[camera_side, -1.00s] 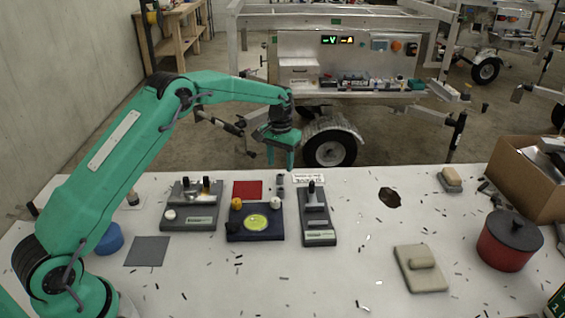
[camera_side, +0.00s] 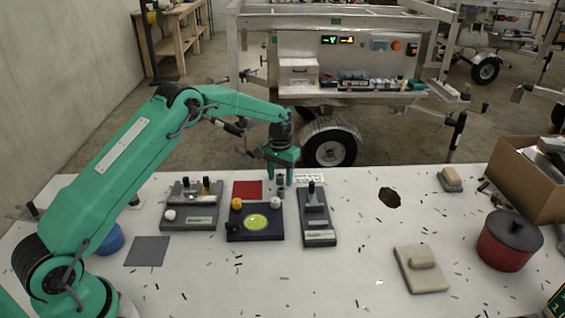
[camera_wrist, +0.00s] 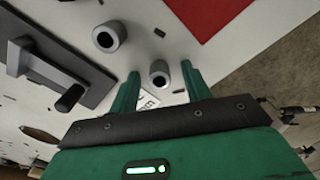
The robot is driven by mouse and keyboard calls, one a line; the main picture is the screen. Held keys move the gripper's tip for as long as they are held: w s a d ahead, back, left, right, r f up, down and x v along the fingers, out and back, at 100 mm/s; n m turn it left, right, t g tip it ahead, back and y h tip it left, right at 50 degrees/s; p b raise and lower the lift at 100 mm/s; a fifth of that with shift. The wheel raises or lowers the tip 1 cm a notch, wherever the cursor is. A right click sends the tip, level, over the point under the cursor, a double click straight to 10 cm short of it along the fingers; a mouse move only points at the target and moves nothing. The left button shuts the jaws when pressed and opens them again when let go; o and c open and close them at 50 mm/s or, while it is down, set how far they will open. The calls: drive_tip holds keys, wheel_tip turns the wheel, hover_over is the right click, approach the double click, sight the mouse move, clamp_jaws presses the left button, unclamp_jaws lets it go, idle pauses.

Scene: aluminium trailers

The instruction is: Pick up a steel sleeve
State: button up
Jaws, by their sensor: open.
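Two short grey steel sleeves with dark bores stand on the white table. In the wrist view one sleeve (camera_wrist: 160,74) is between my fingers, and another sleeve (camera_wrist: 108,37) is farther out, beyond the fingertips to the upper left. In the side view the nearer sleeve (camera_side: 280,193) shows just below my fingertips. The other sleeve is partly hidden by my fingers there. My gripper (camera_side: 280,178) points down over the table with its green fingers apart. In the wrist view my gripper (camera_wrist: 160,69) is open, with a gap on each side of the sleeve.
A dark lever fixture (camera_side: 318,220) stands close on the right. A dark block with a yellow-green disc (camera_side: 255,222) is at front left, with a red square mat (camera_side: 247,189) behind it. A white printed card (camera_wrist: 148,102) lies beside the sleeves. Small dark strips are scattered about.

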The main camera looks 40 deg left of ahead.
sight(281, 176)
idle(0.3)
clamp_jaws()
drive_tip(key=shift+r, duration=0.8)
drive_tip(key=r, duration=0.3)
drive_tip(key=shift+s+d, duration=0.1)
drive_tip(key=shift+d, duration=0.25)
drive_tip(key=s+d+r, duration=0.4)
drive_tip(key=d+r, duration=0.2)
drive_tip(key=d, duration=0.4)
drive_tip(key=shift+s+r, duration=0.25)
drive_tip(key=shift+s, duration=0.1)
